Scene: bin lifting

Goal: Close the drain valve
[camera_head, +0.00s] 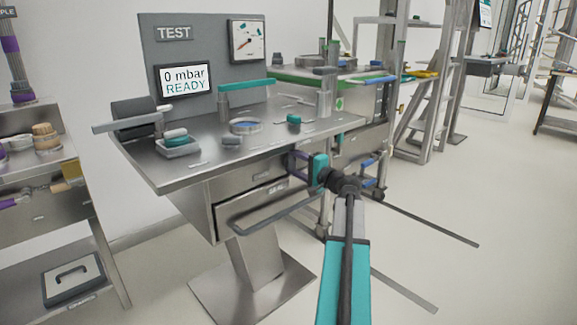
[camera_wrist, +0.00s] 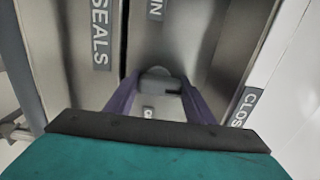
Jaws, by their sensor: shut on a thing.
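My gripper (camera_head: 294,165) is at the right end of the test bench's front, just below the worktop. In the wrist view its two purple fingers (camera_wrist: 160,92) are shut on a grey rounded handle (camera_wrist: 160,78), which I take to be the drain valve's handle. A label ending in "IN" (camera_wrist: 155,9) is above the handle. A label beginning "CLOS" (camera_wrist: 243,107) is on a pale panel to the right. The valve body is mostly hidden, and I cannot tell how far the handle is turned. In the head view my gripper hides the handle.
The steel test bench (camera_head: 185,178) has a drawer with a long bar handle (camera_head: 275,212) left of my gripper. A "SEALS" label (camera_wrist: 101,32) shows in the wrist view. A display (camera_head: 185,80) reads "0 mbar READY".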

